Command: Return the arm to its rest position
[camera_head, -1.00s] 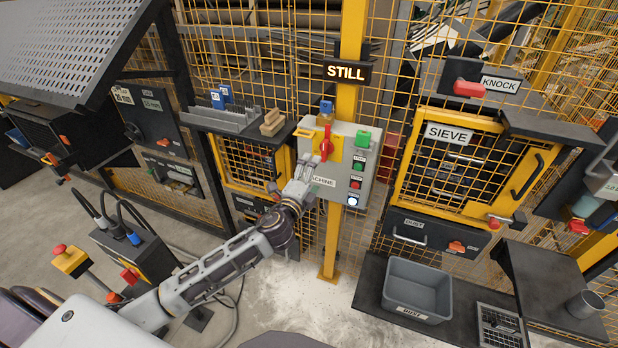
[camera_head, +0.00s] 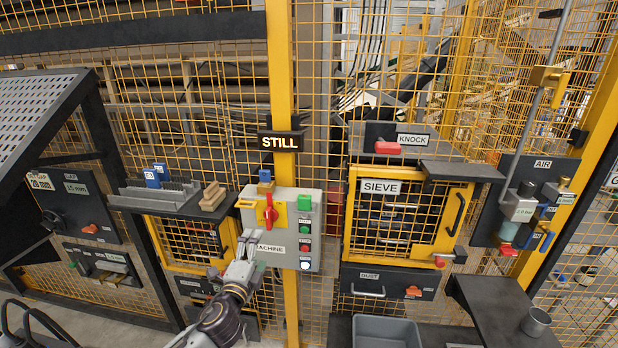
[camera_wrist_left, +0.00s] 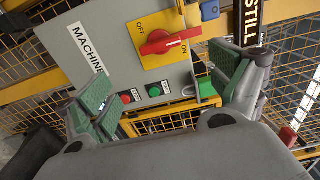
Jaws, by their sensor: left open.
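My left gripper (camera_head: 246,243) is in front of the lower left of the grey machine panel (camera_head: 311,228). In the left wrist view its fingers (camera_wrist_left: 168,92) stand wide apart with green pads and nothing between them. The panel shows there too, with a red rotary switch (camera_wrist_left: 168,42) on a yellow OFF/ON plate and green and red buttons. In the head view the red switch (camera_head: 268,211) stands upright, just above and right of the gripper. Whether the fingers touch the panel is unclear. My right gripper is not in view.
A yellow post (camera_head: 281,90) carries a lit STILL sign (camera_head: 281,142). Right of it are the sieve door (camera_head: 408,218), a dust drawer (camera_head: 385,284) and a grey bin (camera_head: 386,333). A shelf (camera_head: 180,203) with a comb rack and wooden block juts out left of the panel.

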